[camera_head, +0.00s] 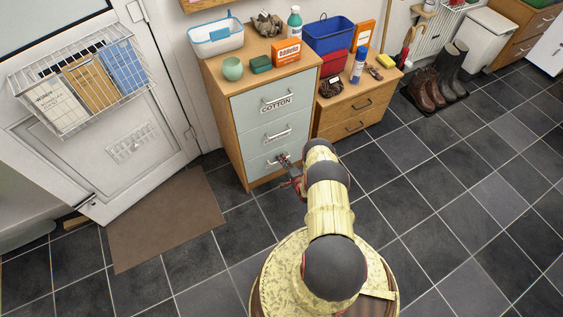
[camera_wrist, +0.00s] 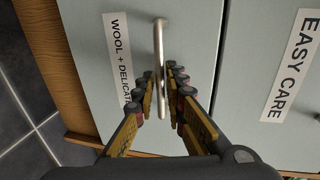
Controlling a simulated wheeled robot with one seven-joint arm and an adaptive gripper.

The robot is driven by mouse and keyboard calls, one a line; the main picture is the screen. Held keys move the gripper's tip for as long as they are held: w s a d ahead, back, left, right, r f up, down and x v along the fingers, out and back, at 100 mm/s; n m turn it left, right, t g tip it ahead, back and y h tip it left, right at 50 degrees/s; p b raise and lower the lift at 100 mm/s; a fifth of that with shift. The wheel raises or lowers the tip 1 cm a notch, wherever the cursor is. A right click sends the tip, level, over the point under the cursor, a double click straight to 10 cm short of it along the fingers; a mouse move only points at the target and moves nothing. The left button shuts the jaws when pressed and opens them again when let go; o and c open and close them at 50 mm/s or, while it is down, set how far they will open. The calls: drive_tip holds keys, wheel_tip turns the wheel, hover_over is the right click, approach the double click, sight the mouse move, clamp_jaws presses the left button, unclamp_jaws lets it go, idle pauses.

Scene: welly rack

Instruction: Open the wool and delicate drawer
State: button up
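The wool and delicate drawer is the bottom pale green drawer (camera_head: 258,172) of the wooden cabinet, and it looks closed. Its front fills the middle of the wrist view (camera_wrist: 95,75), where the label "WOOL + DELICATE" (camera_wrist: 120,60) is partly hidden by my gripper. Its metal bar handle (camera_wrist: 160,60) appears upright in that view. My gripper (camera_wrist: 161,72) has one finger on each side of the handle, with the bar between the tips. The fingers look apart, with small gaps beside the bar. In the head view my gripper (camera_head: 288,168) is at this drawer's front.
The middle drawer, labelled "EASY CARE" (camera_wrist: 293,65), and the top "COTTON" drawer (camera_head: 275,98) look closed. A low wooden chest (camera_head: 340,122) stands right of the cabinet. A brown mat (camera_head: 165,222) lies by the white door at left. Tiled floor (camera_head: 440,210) is clear at right.

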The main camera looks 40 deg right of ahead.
drive_tip(key=shift+w, duration=0.2)
drive_tip(key=shift+c, duration=0.7)
clamp_jaws()
drive_tip(key=shift+s, duration=0.1)
